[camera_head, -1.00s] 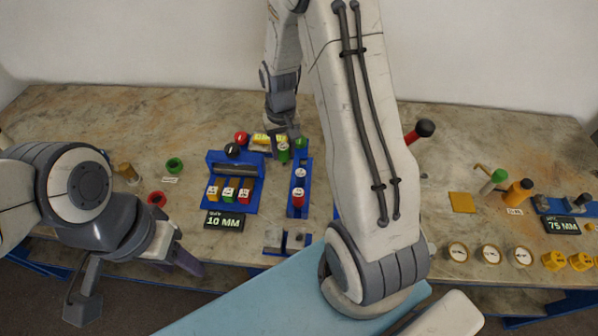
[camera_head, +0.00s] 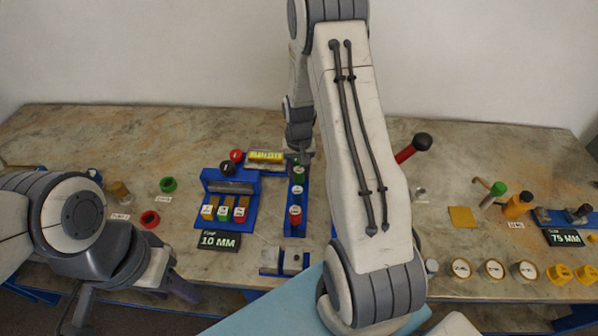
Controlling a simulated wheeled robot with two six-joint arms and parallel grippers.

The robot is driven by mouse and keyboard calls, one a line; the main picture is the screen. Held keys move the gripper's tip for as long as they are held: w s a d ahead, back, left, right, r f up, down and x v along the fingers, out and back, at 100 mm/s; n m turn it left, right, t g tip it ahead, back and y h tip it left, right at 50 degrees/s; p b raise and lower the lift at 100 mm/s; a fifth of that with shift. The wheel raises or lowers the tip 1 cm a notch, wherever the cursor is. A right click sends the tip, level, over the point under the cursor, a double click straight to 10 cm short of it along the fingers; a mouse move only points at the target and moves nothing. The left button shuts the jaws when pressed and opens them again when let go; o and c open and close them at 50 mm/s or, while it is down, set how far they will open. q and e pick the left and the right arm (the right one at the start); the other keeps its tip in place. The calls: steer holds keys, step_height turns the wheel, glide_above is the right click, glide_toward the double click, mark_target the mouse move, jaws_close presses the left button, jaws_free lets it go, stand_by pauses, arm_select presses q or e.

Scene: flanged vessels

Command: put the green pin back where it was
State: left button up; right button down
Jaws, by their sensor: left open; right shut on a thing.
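The green pin (camera_head: 298,172) is at the far end of the narrow blue rack (camera_head: 289,229). My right gripper (camera_head: 300,157) is shut on its top, and the pin looks upright. I cannot tell whether the pin is seated in the rack or just above it. Nearer in the same rack stand a pin with a pale top (camera_head: 297,190) and a red pin (camera_head: 295,213). My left gripper (camera_head: 184,288) is open and empty, low at the left by the table's front edge. Its fingertips are partly hidden.
Left of the rack stands a blue holder (camera_head: 233,186) with yellow, green and red labelled pieces, behind a 10 MM sign (camera_head: 219,240). A yellow block (camera_head: 265,157) and a red knob (camera_head: 237,155) lie close behind. My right arm hides the table's middle.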

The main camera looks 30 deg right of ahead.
steer(key=shift+f, duration=0.1)
steer(key=shift+f, duration=0.25)
steer(key=shift+c, duration=2.3)
jaws_free()
